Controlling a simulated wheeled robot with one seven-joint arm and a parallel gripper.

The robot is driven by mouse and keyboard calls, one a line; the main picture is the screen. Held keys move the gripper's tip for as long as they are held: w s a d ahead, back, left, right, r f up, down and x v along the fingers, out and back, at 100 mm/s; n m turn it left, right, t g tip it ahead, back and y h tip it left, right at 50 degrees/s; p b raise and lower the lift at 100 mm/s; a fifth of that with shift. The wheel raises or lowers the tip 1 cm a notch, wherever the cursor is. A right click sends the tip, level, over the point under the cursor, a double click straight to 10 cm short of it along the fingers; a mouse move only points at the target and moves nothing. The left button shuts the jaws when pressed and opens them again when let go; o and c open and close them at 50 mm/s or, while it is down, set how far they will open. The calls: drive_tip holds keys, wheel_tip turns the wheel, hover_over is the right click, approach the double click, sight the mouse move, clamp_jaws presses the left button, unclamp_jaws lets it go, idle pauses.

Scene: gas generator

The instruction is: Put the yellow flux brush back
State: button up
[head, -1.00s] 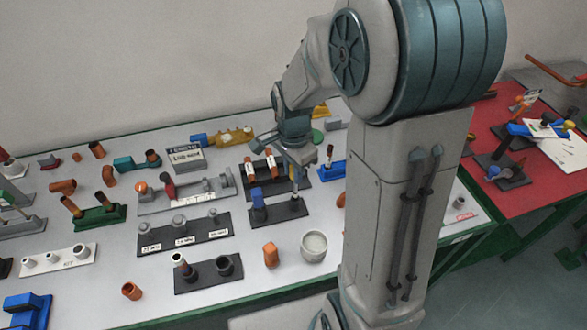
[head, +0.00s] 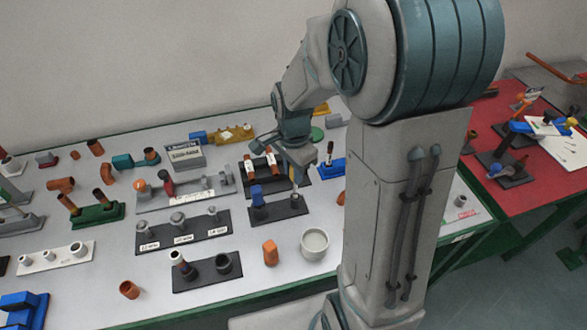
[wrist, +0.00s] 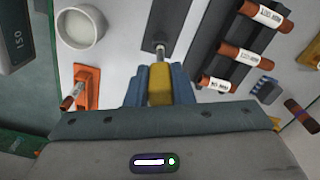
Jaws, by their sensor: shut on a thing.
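My gripper (head: 296,168) is shut on the yellow flux brush. In the wrist view the brush's yellow handle (wrist: 160,88) sits between the blue-grey fingers (wrist: 160,86). Its silver metal neck points away from the gripper toward a dark grey holder plate (wrist: 155,22). In the head view this plate (head: 286,213) lies below my gripper, and a blue upright piece (head: 257,195) stands on its left part. The thin lower part of the brush comes down over the plate's right part. I cannot tell whether its tip is inside a hole or above it.
A white cup (head: 315,243) and an orange piece (head: 270,252) stand in front of the plate. A rack with labelled copper tubes (head: 272,160) is close behind. Several other holders with fittings fill the table to the left. A red table (head: 490,130) is at the right.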

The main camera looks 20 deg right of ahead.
drive_tip(key=shift+f+b, duration=1.6)
drive_tip(key=shift+f, duration=0.5)
drive_tip(key=o, duration=0.9)
drive_tip(key=shift+r, duration=0.1)
